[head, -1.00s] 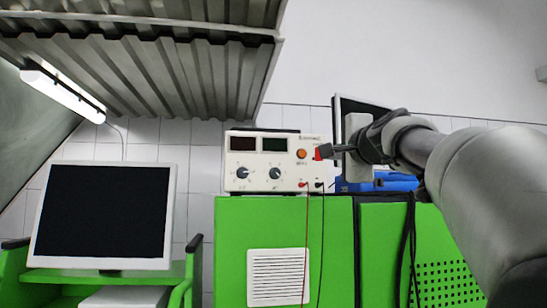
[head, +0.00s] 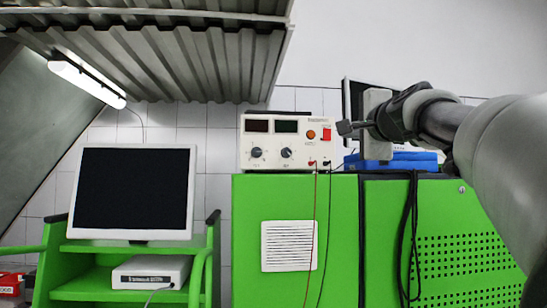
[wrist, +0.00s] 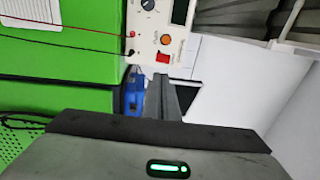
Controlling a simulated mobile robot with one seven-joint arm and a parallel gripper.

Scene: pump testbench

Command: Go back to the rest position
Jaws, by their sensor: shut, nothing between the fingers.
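My gripper (head: 346,128) is shut and empty. In the head view it reaches in from the right, with its fingertips just right of the power supply's red switch. The power supply (head: 254,160) is a white box with two dark displays, two black knobs, an orange button and a red switch; it sits on the green cabinet. In the wrist view my gripper's fingers (wrist: 164,98) point up the picture towards the power supply (wrist: 146,48). I cannot tell whether the fingertips touch its front.
The green cabinet (head: 338,230) carries the supply, a blue case (head: 415,160) and a screen behind my arm. Red and black leads hang down its front. A monitor (head: 132,192) stands on a green cart at left, above a white box (head: 152,272). A corrugated canopy (head: 165,60) hangs above.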

